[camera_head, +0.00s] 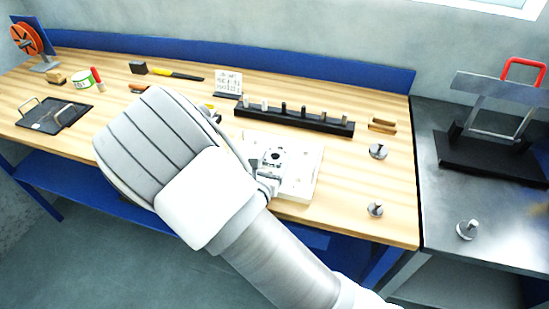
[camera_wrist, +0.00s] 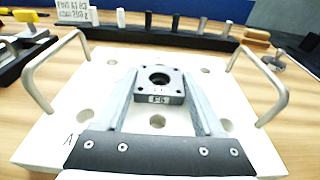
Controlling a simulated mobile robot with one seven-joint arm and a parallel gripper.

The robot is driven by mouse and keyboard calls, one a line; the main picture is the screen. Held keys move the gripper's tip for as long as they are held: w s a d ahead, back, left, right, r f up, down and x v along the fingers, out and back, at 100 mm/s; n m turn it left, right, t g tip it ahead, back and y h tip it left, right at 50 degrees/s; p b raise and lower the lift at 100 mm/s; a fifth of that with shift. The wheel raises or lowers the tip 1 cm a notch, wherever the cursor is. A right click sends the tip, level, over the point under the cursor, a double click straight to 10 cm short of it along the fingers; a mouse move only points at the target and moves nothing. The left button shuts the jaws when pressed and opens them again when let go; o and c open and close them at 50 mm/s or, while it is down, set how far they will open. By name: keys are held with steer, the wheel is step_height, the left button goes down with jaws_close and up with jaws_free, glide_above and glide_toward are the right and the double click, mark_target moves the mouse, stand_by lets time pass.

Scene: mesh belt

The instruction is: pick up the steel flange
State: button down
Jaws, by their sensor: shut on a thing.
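The steel flange (camera_wrist: 160,78) is a square grey block with a round bore, corner holes and a small marking on its near face. It also shows in the head view (camera_head: 273,155), partly hidden by my arm. My gripper (camera_wrist: 162,88) has one finger on each side of the flange and is shut on it; it also shows in the head view (camera_head: 275,172). The flange is over the white plate (camera_wrist: 55,130), which has round holes and two wire handles. I cannot tell whether the flange touches the plate.
A black rack (camera_head: 300,122) with several upright pegs stands behind the plate. Round metal pieces (camera_head: 378,151) lie to the right on the wooden bench (camera_head: 395,185). A black tray (camera_head: 50,115) with handles is at the left. A metal table (camera_head: 440,210) adjoins the bench's right end.

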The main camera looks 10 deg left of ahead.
mark_target(274, 160)
steer(key=shift+r, duration=0.15)
steer(key=shift+r, duration=0.45)
step_height(274, 160, up, 4)
steer(key=shift+f, duration=0.25)
steer(key=s+d+r+p, duration=0.3)
steer(key=d+r, duration=0.3)
steer(key=d, duration=0.3)
steer(key=shift+s+p, duration=0.3)
steer(key=shift+p, duration=0.2)
steer(key=p, duration=0.3)
steer(key=d+p, duration=0.1)
steer(key=p, duration=0.2)
steer(key=shift+s+d+r+p, duration=0.25)
steer(key=shift+s+r+p, duration=0.05)
steer(key=shift+s+r, duration=0.05)
